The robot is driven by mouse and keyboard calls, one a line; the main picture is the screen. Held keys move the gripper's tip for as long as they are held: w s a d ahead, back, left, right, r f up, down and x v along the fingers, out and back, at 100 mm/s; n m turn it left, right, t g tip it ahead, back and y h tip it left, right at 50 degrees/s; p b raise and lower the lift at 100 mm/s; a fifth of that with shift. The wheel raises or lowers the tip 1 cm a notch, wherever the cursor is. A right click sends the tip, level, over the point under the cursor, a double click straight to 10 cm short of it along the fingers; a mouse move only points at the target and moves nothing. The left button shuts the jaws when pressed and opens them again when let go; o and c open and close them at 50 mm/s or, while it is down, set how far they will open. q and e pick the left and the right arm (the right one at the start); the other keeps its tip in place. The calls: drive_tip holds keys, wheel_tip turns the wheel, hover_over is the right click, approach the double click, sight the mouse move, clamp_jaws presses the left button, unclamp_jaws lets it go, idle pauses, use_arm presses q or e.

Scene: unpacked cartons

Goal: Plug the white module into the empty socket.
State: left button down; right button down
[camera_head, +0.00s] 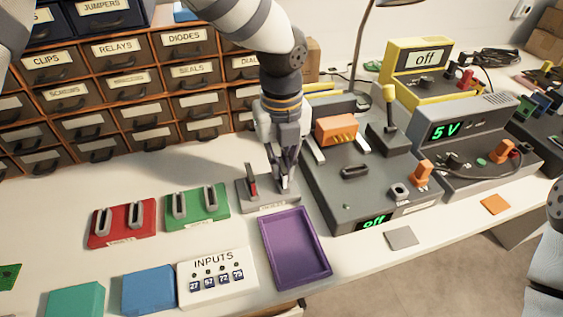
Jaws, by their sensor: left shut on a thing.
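My left gripper (283,180) points down over the right side of a small grey stand (268,208) at the table's middle. Its fingers are closed on a small upright piece there, mostly hidden by the fingers. A red upright piece (252,180) stands at the left of that stand. I cannot make out a loose white module or say which socket is empty. A white panel marked INPUTS (215,290) lies at the front. A red base (122,226) and a green base (197,207) each carry two grey upright parts. My right gripper is out of view.
A purple tray (293,250) lies in front of the stand. A large grey device (340,200) reading "off" is close on the right, beside a 5 V unit (470,150). Labelled drawers (120,85) line the back left. Teal (76,300) and blue (149,291) blocks lie front left.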

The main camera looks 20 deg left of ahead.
use_arm(q)
drive_tip(key=c, duration=1.7)
unclamp_jaws()
drive_tip(key=shift+o, duration=0.2)
